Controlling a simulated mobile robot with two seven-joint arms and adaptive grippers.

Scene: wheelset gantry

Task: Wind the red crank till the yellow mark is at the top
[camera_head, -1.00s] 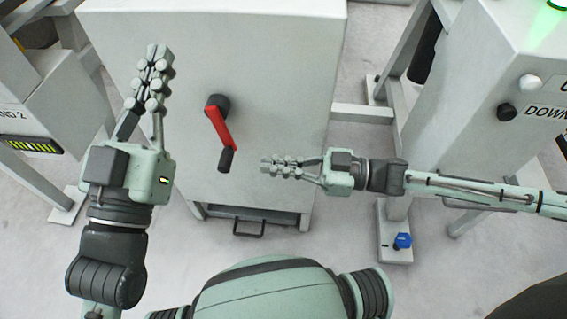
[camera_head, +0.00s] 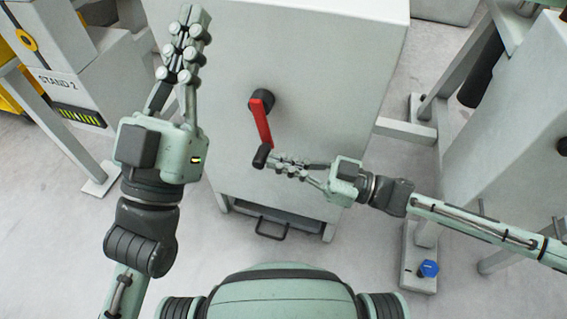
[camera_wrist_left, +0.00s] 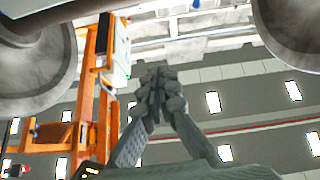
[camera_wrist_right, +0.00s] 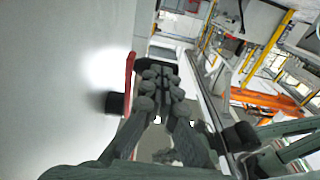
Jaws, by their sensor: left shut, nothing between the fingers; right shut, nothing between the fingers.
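The red crank (camera_head: 260,124) is on the front of a grey cabinet. Its arm runs from a black hub (camera_head: 262,98) down to a black handle (camera_head: 261,156). My right gripper (camera_head: 276,162) is shut with its fingertips at the handle's right side; I cannot tell whether they touch. In the right wrist view the red arm (camera_wrist_right: 129,84) is left of the shut fingers and the dark handle (camera_wrist_right: 152,67) lies just beyond their tips. My left gripper (camera_head: 187,40) is shut and empty, raised left of the crank. I cannot see a yellow mark on the crank.
The grey cabinet (camera_head: 330,60) has a dark drawer-like handle (camera_head: 270,230) low on its front. A stand labelled STAND 2 (camera_head: 60,85) with a yellow ring is at left. A blue knob (camera_head: 429,268) sits on a foot plate at right. The floor between is clear.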

